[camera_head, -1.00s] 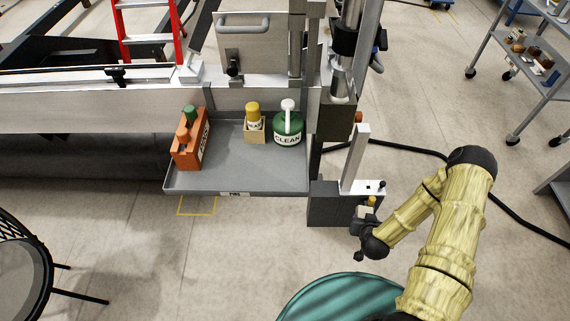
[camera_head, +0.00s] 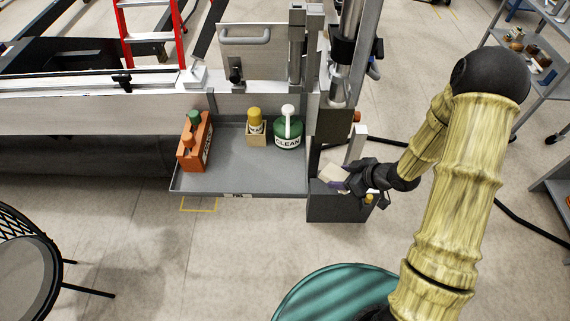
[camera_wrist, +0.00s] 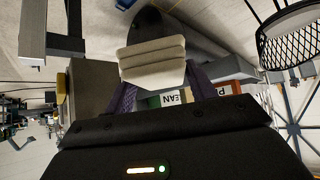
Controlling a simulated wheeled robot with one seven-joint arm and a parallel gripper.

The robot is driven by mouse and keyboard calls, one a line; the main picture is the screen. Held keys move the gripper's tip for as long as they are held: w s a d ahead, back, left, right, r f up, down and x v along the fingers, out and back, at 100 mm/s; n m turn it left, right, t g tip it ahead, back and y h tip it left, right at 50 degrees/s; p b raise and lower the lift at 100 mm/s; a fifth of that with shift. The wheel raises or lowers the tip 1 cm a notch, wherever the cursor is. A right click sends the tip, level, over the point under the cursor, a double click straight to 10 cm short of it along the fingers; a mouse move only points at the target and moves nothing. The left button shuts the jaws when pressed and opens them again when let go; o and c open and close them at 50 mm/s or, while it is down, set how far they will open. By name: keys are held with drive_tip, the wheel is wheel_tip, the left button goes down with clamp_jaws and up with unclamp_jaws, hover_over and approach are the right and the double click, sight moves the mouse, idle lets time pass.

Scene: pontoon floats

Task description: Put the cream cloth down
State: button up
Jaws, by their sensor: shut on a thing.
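My gripper (camera_head: 352,178) is shut on the cream cloth (camera_head: 334,177), to the right of the grey tray (camera_head: 240,172) and above the dark grey box (camera_head: 335,205). In the wrist view the folded cream cloth (camera_wrist: 152,60) is held between the dark fingers, and it hides part of what lies beyond. The cloth appears clear of any surface.
On the tray stand an orange carrier (camera_head: 194,145) with bottles, a yellow-capped bottle (camera_head: 255,121) in a small box and a green "CLEAN" bottle (camera_head: 288,135). The tray's middle and front are bare.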

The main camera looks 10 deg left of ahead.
sight(332, 177)
drive_tip(key=r, duration=0.1)
drive_tip(key=s+r+n+g, duration=0.1)
drive_tip(key=d+r+n+p, duration=0.1)
drive_tip(key=shift+s+r+g+y, duration=0.3)
drive_tip(key=shift+s+r, duration=0.05)
drive_tip(key=shift+s, duration=0.05)
drive_tip(key=shift+s+d+r+n+g, duration=0.25)
drive_tip(key=shift+s+r+n+g, duration=0.1)
drive_tip(key=shift+n, duration=0.15)
drive_tip(key=shift+w, duration=0.1)
drive_tip(key=w+a+p, duration=0.1)
drive_tip(key=a, duration=0.4)
drive_tip(key=a+p, duration=0.1)
drive_tip(key=a, duration=0.5)
drive_tip(key=w+a+p, duration=0.1)
drive_tip(key=a, duration=0.4)
drive_tip(key=shift+w+a, duration=0.15)
drive_tip(key=shift+w, duration=0.15)
drive_tip(key=shift+a, duration=0.35)
drive_tip(key=shift+a+p, duration=0.3)
drive_tip(key=shift+a, duration=0.25)
wheel_tip(332, 177, down, 2)
drive_tip(key=shift+d+f+p, duration=0.1)
drive_tip(key=shift+f+p, duration=0.15)
drive_tip(key=shift+p, duration=0.05)
drive_tip(key=shift+w+f, duration=0.1)
drive_tip(key=shift+f, duration=0.4)
